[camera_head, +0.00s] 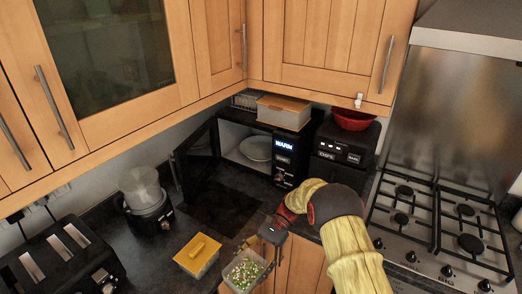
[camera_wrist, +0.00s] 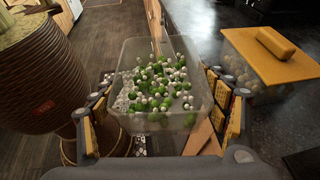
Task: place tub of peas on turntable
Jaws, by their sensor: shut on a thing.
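The tub of peas (camera_head: 240,272) is a clear open container of green and white peas, at the bottom middle of the head view. In the wrist view the tub (camera_wrist: 197,88) sits between the fingers of my gripper (camera_wrist: 160,112), which is shut on it. In the head view my gripper (camera_head: 270,240) holds the tub by the counter's front edge, apparently over the floor side. The round white turntable (camera_head: 256,149) is inside the open microwave (camera_head: 290,160), further back; part of it is hidden by the cavity wall.
The microwave door (camera_head: 198,155) stands open to the left. A yellow-lidded tub (camera_head: 197,255) rests on the counter just left of the held tub. A blender (camera_head: 147,200) and toaster (camera_head: 62,262) stand at left. Dark counter before the microwave is clear. A gas hob (camera_head: 440,225) is right.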

